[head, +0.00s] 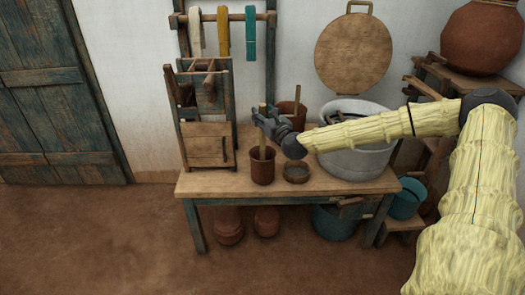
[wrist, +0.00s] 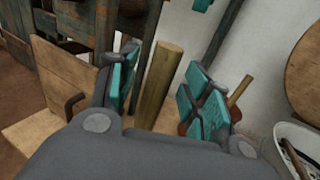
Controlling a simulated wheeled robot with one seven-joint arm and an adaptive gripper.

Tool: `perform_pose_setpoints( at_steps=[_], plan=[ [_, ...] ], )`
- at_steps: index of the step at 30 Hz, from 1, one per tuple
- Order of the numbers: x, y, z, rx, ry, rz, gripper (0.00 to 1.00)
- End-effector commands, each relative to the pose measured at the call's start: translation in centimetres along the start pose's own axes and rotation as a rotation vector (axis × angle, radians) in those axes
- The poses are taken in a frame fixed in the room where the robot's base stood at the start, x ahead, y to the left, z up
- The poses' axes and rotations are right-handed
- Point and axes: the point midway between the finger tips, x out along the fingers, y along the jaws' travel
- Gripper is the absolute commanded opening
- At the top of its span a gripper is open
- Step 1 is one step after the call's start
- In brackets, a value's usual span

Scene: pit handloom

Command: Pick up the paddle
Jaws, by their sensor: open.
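A wooden stick, likely the paddle (head: 262,152), stands upright in a brown clay pot (head: 262,170) near the front of the table. My gripper (head: 264,118) is at its upper part, reaching in from the right. In the wrist view the stick (wrist: 157,88) rises between the two teal-padded fingers of my gripper (wrist: 163,90), with visible space to the left pad. The gripper is open, not closed on it. The stick's lower end is hidden in the pot. A second stick (head: 297,98) stands in another clay pot behind; it also shows past the right finger (wrist: 239,92).
The wooden table (head: 225,184) also holds a small bowl (head: 296,172), a large grey basin (head: 352,165) at right and a wooden frame (head: 207,148) at left. Coloured yarn (head: 250,35) hangs behind. A round board (head: 353,55) is on the wall.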

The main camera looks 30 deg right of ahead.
Motion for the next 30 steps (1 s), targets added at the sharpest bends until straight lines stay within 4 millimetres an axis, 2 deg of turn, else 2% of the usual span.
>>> perform_pose_setpoints(
  at_steps=[4,13,21,30],
  plan=[
    [1.0,0.04,-0.07,-0.001,0.001,0.001,0.49],
    [1.2,0.02,-0.05,0.001,0.001,0.001,0.49],
    [1.18,0.03,-0.04,0.001,0.0,0.001,0.0],
    [1.19,0.04,0.12,0.001,0.0,0.001,0.0]
  ],
)
